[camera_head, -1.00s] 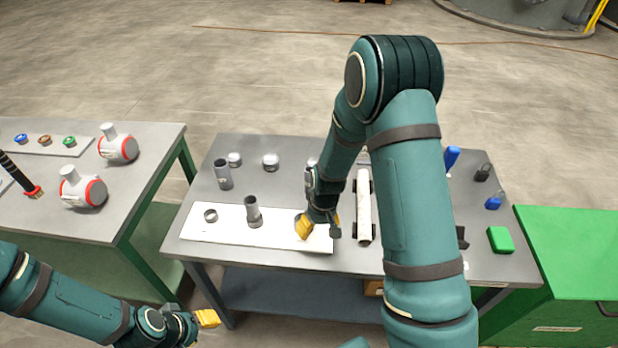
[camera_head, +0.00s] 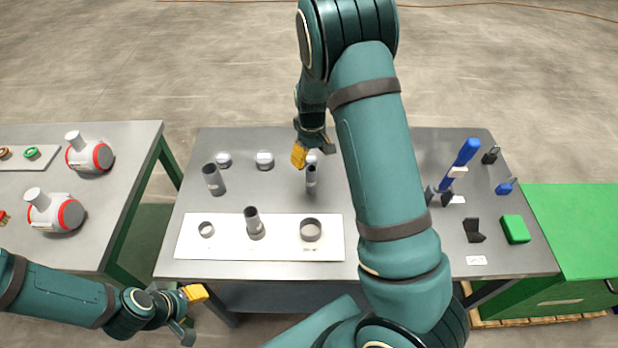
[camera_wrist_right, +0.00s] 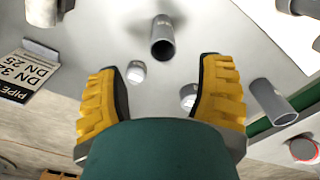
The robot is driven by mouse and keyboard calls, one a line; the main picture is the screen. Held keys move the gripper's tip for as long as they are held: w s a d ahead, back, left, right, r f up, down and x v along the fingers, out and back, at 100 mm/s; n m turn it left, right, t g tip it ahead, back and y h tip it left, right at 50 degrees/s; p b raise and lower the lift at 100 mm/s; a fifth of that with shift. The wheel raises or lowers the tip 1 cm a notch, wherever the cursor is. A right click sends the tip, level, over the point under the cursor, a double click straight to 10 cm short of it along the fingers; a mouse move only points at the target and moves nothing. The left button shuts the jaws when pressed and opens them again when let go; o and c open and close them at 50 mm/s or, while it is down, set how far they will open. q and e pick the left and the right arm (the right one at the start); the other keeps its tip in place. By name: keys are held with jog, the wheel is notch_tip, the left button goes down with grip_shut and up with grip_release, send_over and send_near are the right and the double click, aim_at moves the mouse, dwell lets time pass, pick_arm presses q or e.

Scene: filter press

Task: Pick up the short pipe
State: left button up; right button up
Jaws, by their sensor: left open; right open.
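A narrow grey pipe (camera_head: 311,180) stands upright on the middle table, just in front of my right gripper (camera_head: 312,152). It also shows in the right wrist view (camera_wrist_right: 163,45), ahead of and between the two yellow fingers (camera_wrist_right: 158,68), apart from them. The right gripper is open and empty. A second, wider grey pipe (camera_head: 214,180) stands at the table's left and shows at the right in the wrist view (camera_wrist_right: 272,101). A third pipe (camera_head: 254,224) stands on the white board (camera_head: 280,249). No label shows which is the short one. My left gripper (camera_head: 191,314) is open and empty before the table's front edge.
White caps (camera_head: 265,160) stand behind the pipes. Grey rings (camera_head: 311,230) sit on the board. Blue-handled tools (camera_head: 465,155) and a green block (camera_head: 515,229) are at the right. My right arm hides the table's centre-right. Valves (camera_head: 88,155) stand on the left table.

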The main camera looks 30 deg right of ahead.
aim_at(311, 167)
notch_tip(311, 167, down, 5)
jog(key=shift+w, duration=0.1)
jog(key=shift+s+a+f, duration=0.1)
jog(key=shift+s+f, duration=0.05)
jog(key=shift+f, duration=1.2)
jog(key=shift+s+a+f, duration=0.1)
jog(key=shift+f, duration=1.2)
grip_shut()
